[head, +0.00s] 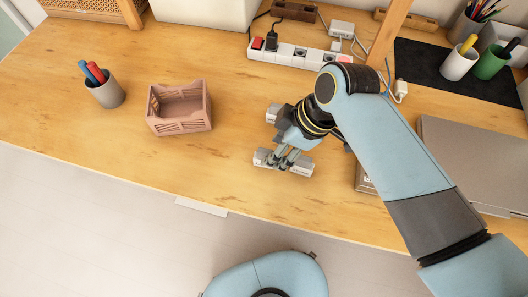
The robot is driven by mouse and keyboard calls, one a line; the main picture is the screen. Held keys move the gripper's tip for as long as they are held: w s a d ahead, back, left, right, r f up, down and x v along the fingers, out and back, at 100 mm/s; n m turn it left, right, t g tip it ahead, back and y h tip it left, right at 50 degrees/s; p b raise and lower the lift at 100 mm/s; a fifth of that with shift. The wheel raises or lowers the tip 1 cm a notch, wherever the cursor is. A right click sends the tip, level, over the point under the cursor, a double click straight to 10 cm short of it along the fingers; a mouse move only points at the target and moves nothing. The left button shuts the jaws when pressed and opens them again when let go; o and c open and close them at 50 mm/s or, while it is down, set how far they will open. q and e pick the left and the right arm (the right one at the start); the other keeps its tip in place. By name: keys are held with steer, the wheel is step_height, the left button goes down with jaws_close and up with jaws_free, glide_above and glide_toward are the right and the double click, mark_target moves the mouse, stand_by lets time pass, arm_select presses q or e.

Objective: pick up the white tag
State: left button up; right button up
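I cannot pick out the white tag with certainty. My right gripper (283,162) points down over the front middle of the desk. Pale grey blocks show on both sides of its fingers, but the view does not tell whether they are finger pads or something on the desk. The space between the fingertips is hidden by the finger links, so I cannot see whether it is open or holds anything. My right arm reaches in from the right and covers part of the desk. My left gripper is not in view.
A pink crate (180,127) and a grey cup (108,94) with pens stand left of the gripper. A white power strip (288,53) lies behind it. A grey laptop-like slab (475,160) lies right, and pen cups (459,64) stand on a black mat (425,62). The front-left desk is clear.

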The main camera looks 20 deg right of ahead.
steer(key=shift+w+a+f, duration=0.15)
steer(key=shift+a+f, duration=0.05)
steer(key=shift+f, duration=0.15)
steer(key=x, duration=0.4)
steer(key=shift+w+a, duration=0.15)
steer(key=shift+a, duration=0.2)
steer(key=shift+f, duration=0.15)
steer(key=shift+c, duration=2.2)
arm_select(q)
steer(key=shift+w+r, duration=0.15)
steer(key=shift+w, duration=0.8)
arm_select(e)
steer(key=c, duration=0.4)
